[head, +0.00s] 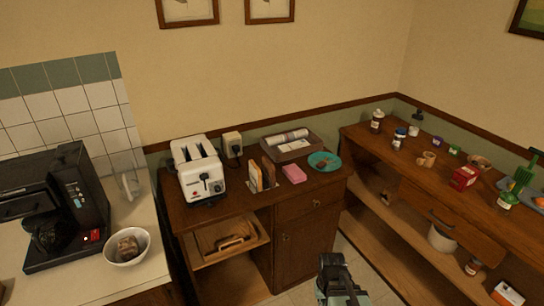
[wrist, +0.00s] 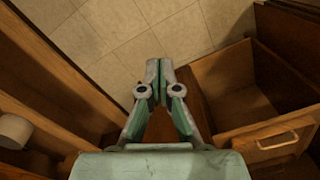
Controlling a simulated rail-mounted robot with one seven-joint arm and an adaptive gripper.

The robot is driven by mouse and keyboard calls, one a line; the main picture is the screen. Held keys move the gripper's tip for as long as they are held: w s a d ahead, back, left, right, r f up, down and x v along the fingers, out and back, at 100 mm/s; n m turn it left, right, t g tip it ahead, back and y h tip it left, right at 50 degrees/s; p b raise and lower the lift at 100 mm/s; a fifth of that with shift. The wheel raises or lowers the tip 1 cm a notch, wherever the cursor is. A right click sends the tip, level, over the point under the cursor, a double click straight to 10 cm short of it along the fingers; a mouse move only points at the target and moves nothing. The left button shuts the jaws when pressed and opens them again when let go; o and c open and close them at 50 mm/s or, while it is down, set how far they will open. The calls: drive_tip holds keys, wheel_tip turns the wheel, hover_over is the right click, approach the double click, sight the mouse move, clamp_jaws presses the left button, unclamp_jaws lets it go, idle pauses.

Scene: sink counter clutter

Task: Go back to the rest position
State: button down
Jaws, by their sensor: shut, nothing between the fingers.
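My gripper (wrist: 155,72) is shut and empty in the wrist view, its two fingertips together over the tiled floor. In the head view my gripper and arm end (head: 338,272) show at the bottom, right of centre, in front of the wooden cabinet (head: 303,250). My gripper appears apart from every object.
An open drawer (wrist: 250,92) lies right of my gripper in the wrist view, with wooden shelving (wrist: 45,95) on the left. A toaster (head: 200,180) and teal plate (head: 325,162) stand on the cabinet. A cluttered sideboard (head: 415,170) is at right. Floor tiles (wrist: 125,45) look clear.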

drive_tip(key=s+f+g+b, duration=0.1)
drive_tip(key=s+f+g, duration=0.2)
drive_tip(key=s+f, duration=0.7)
drive_tip(key=s+f+g+b, duration=0.1)
drive_tip(key=s+f+g, duration=0.2)
drive_tip(key=s+f, duration=0.7)
drive_tip(key=s, duration=0.8)
drive_tip(key=shift+g+b, duration=0.3)
drive_tip(key=shift+b, duration=0.05)
drive_tip(key=shift+a, duration=0.1)
